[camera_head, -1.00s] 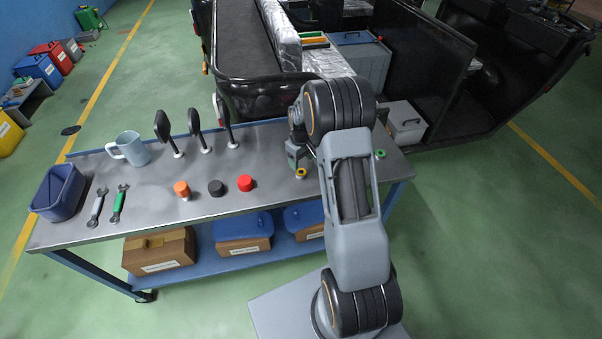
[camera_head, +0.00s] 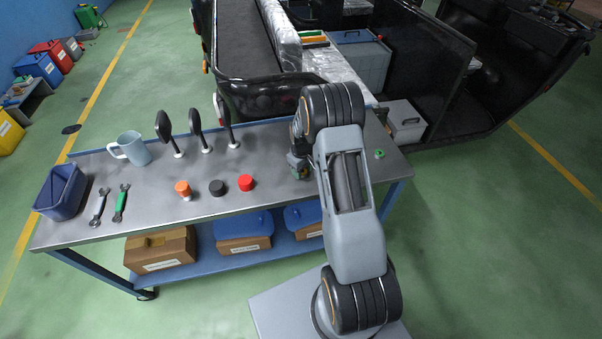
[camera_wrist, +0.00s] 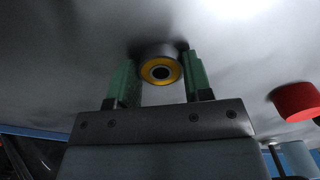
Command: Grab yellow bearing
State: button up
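The yellow bearing (camera_wrist: 160,72), a ring with a yellow face and dark centre, sits at the table surface in the wrist view. My gripper (camera_wrist: 161,77) has its two green fingers on either side of it. The fingers are apart, and I see no clear grip on the bearing. In the head view my gripper (camera_head: 299,165) is low over the right part of the metal table (camera_head: 260,155). The bearing is hidden there behind the gripper.
A green bearing (camera_head: 379,154) lies right of my arm. Red (camera_head: 246,183), black (camera_head: 217,188) and orange (camera_head: 183,189) knobs stand to the left. Further left are mirrors, a mug (camera_head: 131,149), wrenches and a blue bin (camera_head: 60,192). A vehicle stands behind the table.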

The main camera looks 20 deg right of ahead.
jog(key=c, duration=0.5)
jog(key=shift+o, duration=0.2)
